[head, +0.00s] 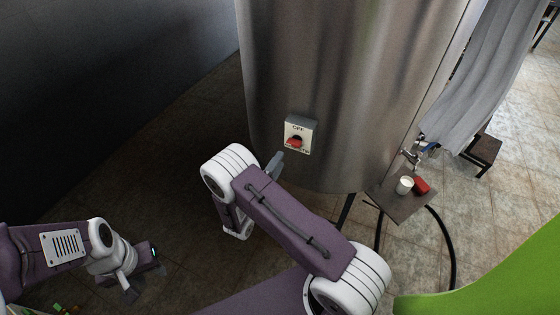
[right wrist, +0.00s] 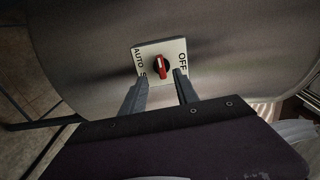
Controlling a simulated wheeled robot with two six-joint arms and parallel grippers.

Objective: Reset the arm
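The steel tank (head: 345,80) carries a switch plate (head: 300,130) with a red knob (head: 294,142). The plate reads OFF at its top in the head view. In the right wrist view the knob (right wrist: 161,64) sits on the white plate (right wrist: 146,50), with AUTO at left and OFF at right. My right gripper (right wrist: 161,77) is open and empty, its two fingers apart just below the plate in that view. In the head view my right gripper (head: 277,160) is beside the plate, apart from the knob and partly hidden by my arm. My left gripper (head: 146,280) is open and empty, low at left.
A small stand (head: 402,207) at right holds a white cup (head: 404,185) and a red object (head: 421,185). A tap (head: 411,156) juts from the tank above it. A grey curtain (head: 495,75) hangs beyond. The dark wall is at left, with bare floor between.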

